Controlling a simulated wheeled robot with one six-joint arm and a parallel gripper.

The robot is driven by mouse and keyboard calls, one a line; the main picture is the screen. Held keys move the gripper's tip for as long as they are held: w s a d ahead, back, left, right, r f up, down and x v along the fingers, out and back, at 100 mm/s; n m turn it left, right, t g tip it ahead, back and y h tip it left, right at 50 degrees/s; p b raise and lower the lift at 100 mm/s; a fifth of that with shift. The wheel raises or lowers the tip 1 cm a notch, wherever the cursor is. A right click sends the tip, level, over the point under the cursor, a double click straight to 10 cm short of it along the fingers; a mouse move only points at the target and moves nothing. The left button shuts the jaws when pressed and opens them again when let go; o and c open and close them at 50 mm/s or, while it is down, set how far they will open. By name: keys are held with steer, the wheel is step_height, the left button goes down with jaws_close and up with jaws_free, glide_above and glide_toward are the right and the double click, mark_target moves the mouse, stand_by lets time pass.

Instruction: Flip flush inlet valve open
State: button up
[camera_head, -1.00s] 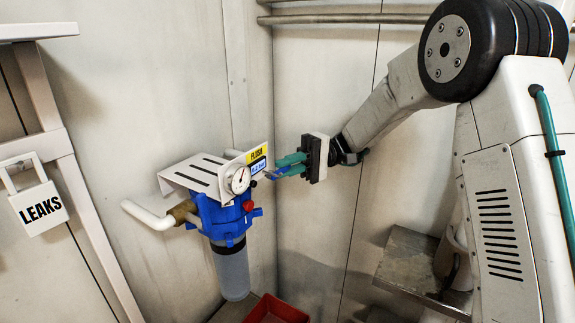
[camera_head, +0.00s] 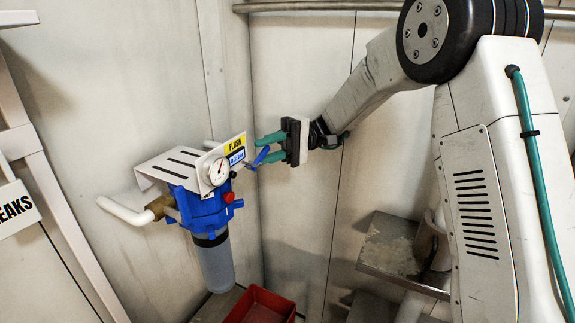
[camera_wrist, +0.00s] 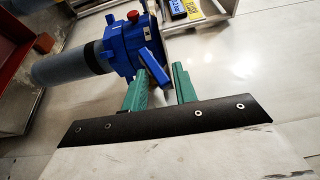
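The flush inlet valve's blue lever (camera_head: 262,156) stands out at the right side of the blue filter housing (camera_head: 203,208), by the yellow FLUSH label (camera_head: 236,145). It slants up to the right. My gripper (camera_head: 270,148) has green fingers set apart, with the lever's end at their tips. In the wrist view, the lever (camera_wrist: 152,68) reaches into the gap between the fingertips (camera_wrist: 162,78), closer to the left finger. Whether it touches that finger I cannot tell. The valve body is mostly hidden behind the lever and the label plate.
A white bracket with a pressure gauge (camera_head: 218,172) sits above the housing. A red knob (camera_head: 229,197) is on the housing's right side. A red bin (camera_head: 262,305) is below. Wall panels stand close behind, and a metal shelf (camera_head: 388,250) is at the right.

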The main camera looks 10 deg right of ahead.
steer(key=shift+s+r, duration=0.25)
steer(key=shift+r, duration=0.9)
steer(key=s+d, duration=0.1)
steer(key=s, duration=0.6)
steer(key=s+d+r, duration=0.1)
steer(key=s+d, duration=0.1)
steer(key=s, duration=0.6)
steer(key=shift+s+d, duration=0.15)
steer(key=shift+d, duration=0.15)
